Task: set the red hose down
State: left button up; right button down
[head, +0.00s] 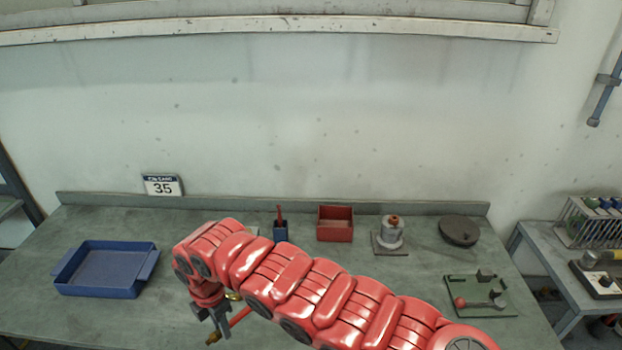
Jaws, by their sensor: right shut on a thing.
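My right arm reaches in from the lower right, and its gripper (217,326) points down over the left-middle part of the workbench (150,322). The gripper is shut on the red hose (240,317). A short slanting red length of the hose shows beside the fingers, with a brass-coloured end (212,339) at its lower left. The rest of the hose is hidden by my arm and gripper. I cannot tell whether the hose touches the bench. My left gripper is not in view.
A blue tray (101,291) stands at the left. A green plate (480,308) lies at the right. Bare bench shows between tray and gripper.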

jog(key=w+d+r+m+b, duration=0.1)
jog(key=w+d+r+m, duration=0.2)
jog(key=d+m, duration=0.6)
jog(key=w+d+r+m+b, duration=0.1)
jog(key=w+d+r+m, duration=0.2)
jog(key=w+d+m, duration=0.5)
jog(key=w+d+r+m+b, duration=0.1)
jog(key=w+d+r+m, duration=0.2)
jog(key=d+m, duration=0.7)
jog(key=w+d, duration=0.2)
jog(key=d, duration=0.8)
jog(key=shift+w+d+m, duration=0.15)
jog(key=shift+w+m, duration=0.1)
jog(key=shift+m, duration=0.15)
jog(key=shift+w, duration=0.1)
